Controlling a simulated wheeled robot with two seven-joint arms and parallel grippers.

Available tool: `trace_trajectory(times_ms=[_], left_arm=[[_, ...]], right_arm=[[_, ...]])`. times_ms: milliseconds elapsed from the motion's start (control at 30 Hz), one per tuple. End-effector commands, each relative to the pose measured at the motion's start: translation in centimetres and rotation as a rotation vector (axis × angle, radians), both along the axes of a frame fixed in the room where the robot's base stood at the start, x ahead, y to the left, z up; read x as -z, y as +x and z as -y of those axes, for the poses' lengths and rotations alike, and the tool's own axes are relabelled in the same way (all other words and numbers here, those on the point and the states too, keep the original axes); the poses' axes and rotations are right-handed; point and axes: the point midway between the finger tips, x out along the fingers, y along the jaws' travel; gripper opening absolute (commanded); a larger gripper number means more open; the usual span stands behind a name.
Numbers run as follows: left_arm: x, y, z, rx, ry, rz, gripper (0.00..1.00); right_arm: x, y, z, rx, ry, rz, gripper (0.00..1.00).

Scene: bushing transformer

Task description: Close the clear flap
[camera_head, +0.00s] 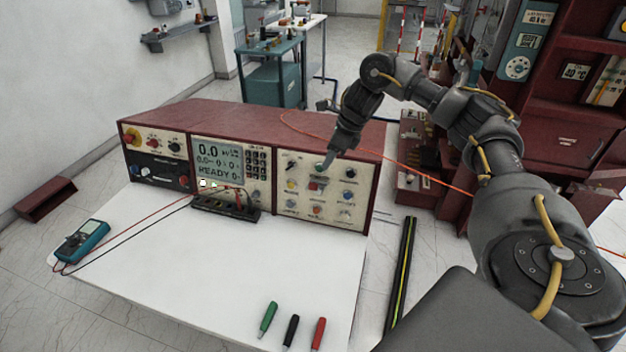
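A dark red console (250,130) stands at the back of the white table. Its right-hand panel (290,215) carries several knobs and buttons. A red control (317,184) sits in the panel's upper middle, with a small pale, see-through shape around it that may be the clear flap; its angle is too small to make out. My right gripper (329,160) reaches down from the right, its narrow tip just above and in front of this control. Contact cannot be made out. The fingers overlap in this view, so their opening is unclear. My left gripper is out of view.
A teal multimeter (82,241) lies at the table's left, its red and black leads running to the console. Green (268,319), black (291,331) and red (318,333) handled probes lie at the front. The middle of the white table (200,270) is clear.

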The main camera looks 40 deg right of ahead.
Motion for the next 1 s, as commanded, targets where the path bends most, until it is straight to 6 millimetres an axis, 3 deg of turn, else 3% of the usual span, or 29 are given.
trace_trajectory(times_ms=[167,567,800,1000], left_arm=[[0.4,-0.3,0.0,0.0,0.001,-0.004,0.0],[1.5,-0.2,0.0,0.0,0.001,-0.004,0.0],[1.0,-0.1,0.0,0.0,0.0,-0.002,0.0],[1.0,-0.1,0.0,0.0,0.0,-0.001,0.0]], right_arm=[[1.4,0.4,-0.4,0.001,0.001,-0.002,0.33],[8.0,2.6,-2.0,0.003,0.003,-0.002,0.33],[9.8,3.4,-2.4,0.001,0.0,0.001,0.33],[10.0,3.5,-2.5,0.002,0.0,0.002,0.33]])
